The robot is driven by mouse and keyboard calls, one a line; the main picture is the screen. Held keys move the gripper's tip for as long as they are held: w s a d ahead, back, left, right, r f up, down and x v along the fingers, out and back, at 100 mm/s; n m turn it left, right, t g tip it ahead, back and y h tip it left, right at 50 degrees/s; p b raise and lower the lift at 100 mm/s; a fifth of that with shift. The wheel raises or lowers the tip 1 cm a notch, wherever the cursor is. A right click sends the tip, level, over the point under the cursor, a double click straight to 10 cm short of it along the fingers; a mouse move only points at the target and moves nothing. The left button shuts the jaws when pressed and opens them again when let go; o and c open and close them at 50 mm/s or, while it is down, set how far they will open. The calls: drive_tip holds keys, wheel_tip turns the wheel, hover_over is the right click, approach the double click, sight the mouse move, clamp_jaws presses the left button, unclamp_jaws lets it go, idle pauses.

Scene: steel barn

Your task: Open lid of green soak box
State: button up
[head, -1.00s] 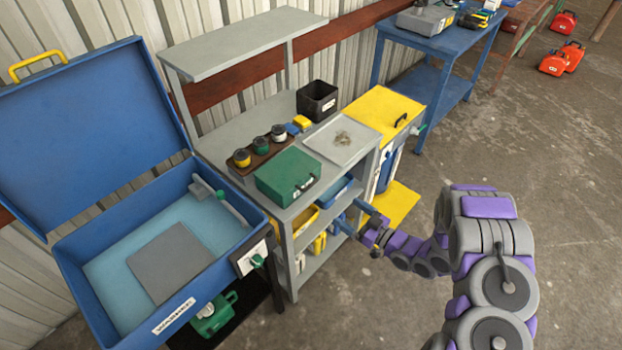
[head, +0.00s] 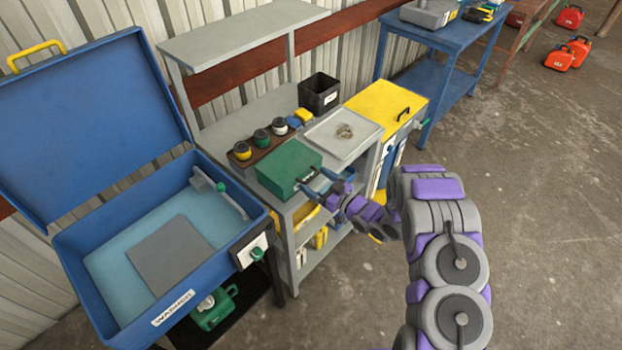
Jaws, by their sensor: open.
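The green soak box (head: 286,166) sits on the front part of the grey workbench, with its lid closed. I cannot tell whether a finger touches the box. The light part on the box's front is mostly hidden behind the fingers.
A grey tray (head: 328,138) with small metal parts lies right of the box. A dark rack of jars (head: 262,146) stands behind it. The blue washer (head: 68,248) with raised lid is left. A yellow-topped cabinet (head: 378,100) stands right. Open floor lies right.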

sight(293, 165)
drive_tip(key=shift+x, duration=1)
drive_tip(key=shift+w+a, duration=0.2)
drive_tip(key=shift+a, duration=0.2)
